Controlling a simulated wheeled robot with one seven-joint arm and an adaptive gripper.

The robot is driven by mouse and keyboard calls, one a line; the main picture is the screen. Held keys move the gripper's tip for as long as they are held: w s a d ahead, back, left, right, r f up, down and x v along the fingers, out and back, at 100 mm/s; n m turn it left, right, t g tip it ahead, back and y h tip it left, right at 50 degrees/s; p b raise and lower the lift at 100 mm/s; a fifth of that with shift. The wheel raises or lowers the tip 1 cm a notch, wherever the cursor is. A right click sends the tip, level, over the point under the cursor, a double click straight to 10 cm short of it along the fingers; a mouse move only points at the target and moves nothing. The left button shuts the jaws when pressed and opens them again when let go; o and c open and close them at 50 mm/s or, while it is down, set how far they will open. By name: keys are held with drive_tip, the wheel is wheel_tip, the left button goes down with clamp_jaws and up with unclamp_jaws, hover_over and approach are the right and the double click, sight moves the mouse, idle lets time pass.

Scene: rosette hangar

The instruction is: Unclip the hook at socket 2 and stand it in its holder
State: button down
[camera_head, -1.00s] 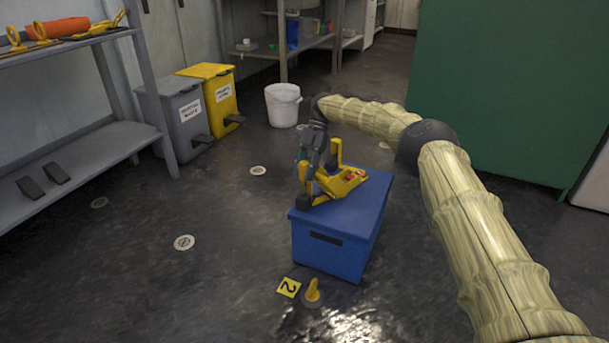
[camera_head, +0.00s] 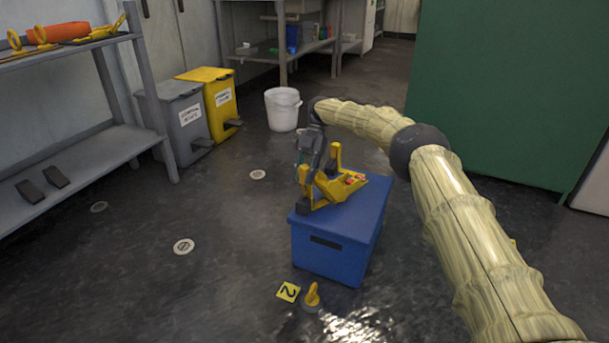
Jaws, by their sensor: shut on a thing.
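My gripper (camera_head: 309,170) is above the left side of the blue box (camera_head: 340,244), shut on a yellow piece (camera_head: 330,189) with red marks and a dark end. The piece is low over or touching the box lid; I cannot tell which. My dark wrist partly hides it, and I cannot make out its separate parts. A yellow upright piece (camera_head: 313,295) stands on a round grey floor fitting beside the yellow number 2 card (camera_head: 288,291), in front of the box. I cannot tell which yellow piece is the hook or its holder.
A grey bin (camera_head: 181,116) and a yellow bin (camera_head: 218,103) stand at the back left. A white bucket (camera_head: 283,110) is behind the box. A grey shelf (camera_head: 100,155) is at left, a green block (camera_head: 495,95) at right. The floor left of the box is clear.

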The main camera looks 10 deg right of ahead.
drive_tip(key=shift+f+b, duration=0.9)
drive_tip(key=shift+f, duration=1.6)
idle(0.5)
drive_tip(key=shift+f, duration=0.55)
drive_tip(key=c, duration=1.1)
unclamp_jaws()
drive_tip(key=shift+o, duration=0.2)
